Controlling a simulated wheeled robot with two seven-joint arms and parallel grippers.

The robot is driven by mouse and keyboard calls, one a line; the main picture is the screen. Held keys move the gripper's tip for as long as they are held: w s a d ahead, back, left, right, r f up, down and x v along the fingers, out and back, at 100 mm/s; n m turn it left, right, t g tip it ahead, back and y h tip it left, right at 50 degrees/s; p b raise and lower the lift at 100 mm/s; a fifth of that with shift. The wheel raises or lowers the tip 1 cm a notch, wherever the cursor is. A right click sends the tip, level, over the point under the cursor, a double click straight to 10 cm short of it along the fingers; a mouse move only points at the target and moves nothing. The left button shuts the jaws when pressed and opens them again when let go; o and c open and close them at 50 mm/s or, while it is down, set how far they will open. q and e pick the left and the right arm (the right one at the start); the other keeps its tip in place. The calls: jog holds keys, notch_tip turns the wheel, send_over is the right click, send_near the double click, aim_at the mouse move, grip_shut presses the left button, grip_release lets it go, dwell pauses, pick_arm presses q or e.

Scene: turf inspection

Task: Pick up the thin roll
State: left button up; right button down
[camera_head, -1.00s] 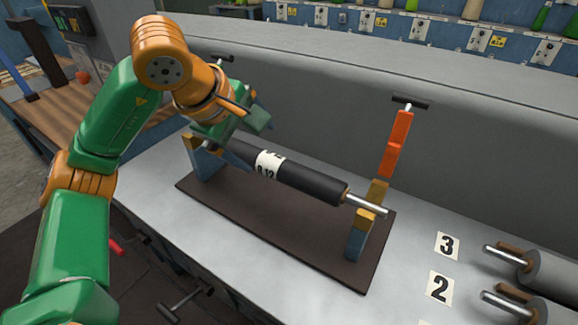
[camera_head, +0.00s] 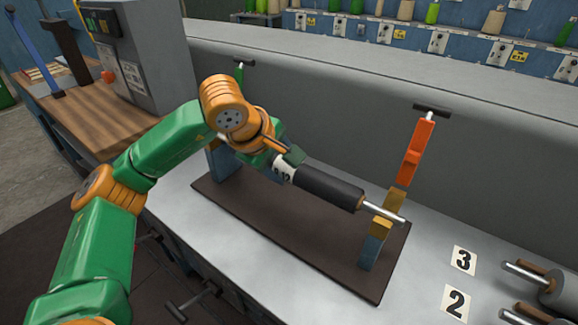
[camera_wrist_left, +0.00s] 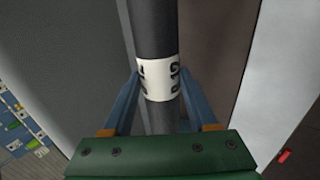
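The thin roll (camera_head: 328,188) is a black cylinder with a metal shaft end and a white printed label. It lies on a brown-based stand (camera_head: 330,262), its right shaft end resting on a blue and yellow support (camera_head: 372,243). My left gripper (camera_head: 283,160) is over the roll's label and hides the roll's left part. In the left wrist view, the roll's white label (camera_wrist_left: 159,82) lies between my two blue fingers (camera_wrist_left: 161,76), which are open on either side of it. I cannot tell whether either fingertip touches it. My right gripper is not in view.
An orange upright piece (camera_head: 414,153) stands behind the right support. Grey rolls (camera_head: 560,287) lie at the right beside number cards 3 (camera_head: 463,260) and 2 (camera_head: 455,303). A grey machine wall (camera_head: 340,110) runs behind the stand. A control box (camera_head: 133,55) stands at the left.

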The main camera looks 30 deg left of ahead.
pick_arm(q)
grip_shut()
jog(key=shift+w, duration=0.1)
